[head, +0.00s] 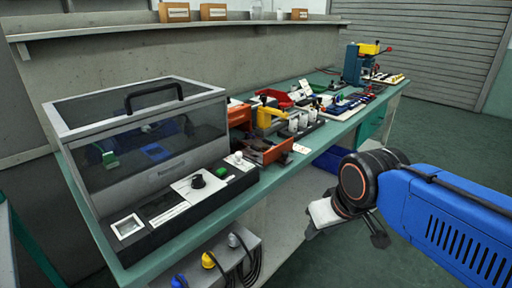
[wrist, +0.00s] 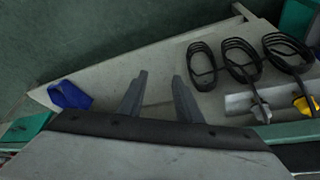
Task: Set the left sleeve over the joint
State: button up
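My gripper (head: 345,238) hangs in front of the bench at the right in the head view, out over the floor. In the wrist view its two fingers (wrist: 158,85) stand apart with nothing between them, so it is open and empty. Small white upright cylindrical parts (head: 298,122) stand mid-bench beside a yellow device (head: 268,115). They are too small to tell whether they are the sleeves, and I cannot make out the joint. No sleeve can be identified in the wrist view.
A clear-sided case (head: 140,145) with a black handle fills the bench's near end. The green bench (head: 185,238) holds an orange-brown fixture (head: 265,150) and a blue-and-yellow machine (head: 360,62) farther back. Plugs on coiled black cables (wrist: 240,58) sit below the bench edge.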

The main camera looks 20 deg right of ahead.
jog(key=o, duration=0.4)
jog(key=shift+c, duration=0.2)
notch_tip(320, 180, up, 26)
jog(key=n+g, duration=0.5)
jog(key=n, duration=1.9)
send_over(254, 147)
notch_tip(254, 147, down, 16)
jog(key=shift+f, duration=0.2)
